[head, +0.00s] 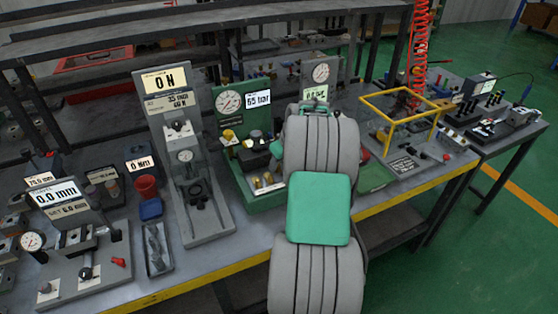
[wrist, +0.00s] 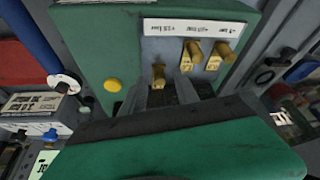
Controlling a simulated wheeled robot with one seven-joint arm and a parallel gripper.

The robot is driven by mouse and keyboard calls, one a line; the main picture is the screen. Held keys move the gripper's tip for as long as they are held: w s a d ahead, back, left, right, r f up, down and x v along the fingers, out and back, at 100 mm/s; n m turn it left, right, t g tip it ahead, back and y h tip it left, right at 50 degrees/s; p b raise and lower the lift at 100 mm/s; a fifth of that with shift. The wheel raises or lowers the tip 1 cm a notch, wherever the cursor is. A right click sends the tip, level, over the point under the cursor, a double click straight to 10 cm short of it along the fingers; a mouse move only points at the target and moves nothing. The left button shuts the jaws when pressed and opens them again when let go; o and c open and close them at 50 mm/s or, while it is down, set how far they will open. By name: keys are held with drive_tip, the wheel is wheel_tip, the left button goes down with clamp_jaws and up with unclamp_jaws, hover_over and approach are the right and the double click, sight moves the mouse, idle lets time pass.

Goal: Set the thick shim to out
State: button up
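The green gauge station (head: 262,200) shows a dial and a 65 bar display in the head view. Brass tabs stand at its front. In the wrist view the green block (wrist: 110,40) carries a white label strip above a left brass tab (wrist: 158,74), a middle tab (wrist: 191,54) and a right tab (wrist: 219,54). The left tab sits lower than the others. I cannot read the label well enough to tell which tab is the thick shim. My gripper (wrist: 163,93) has its fingers apart, close to the left tab; contact is unclear. My arm hides the gripper in the head view.
A grey force stand (head: 185,150) rises left of the green station. A yellow frame fixture (head: 398,120) stands to the right. A yellow knob (wrist: 112,85) and a blue tube (wrist: 35,40) are near the gripper. Bench space around the station is crowded.

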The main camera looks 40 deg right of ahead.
clamp_jaws()
idle(0.3)
idle(1.1)
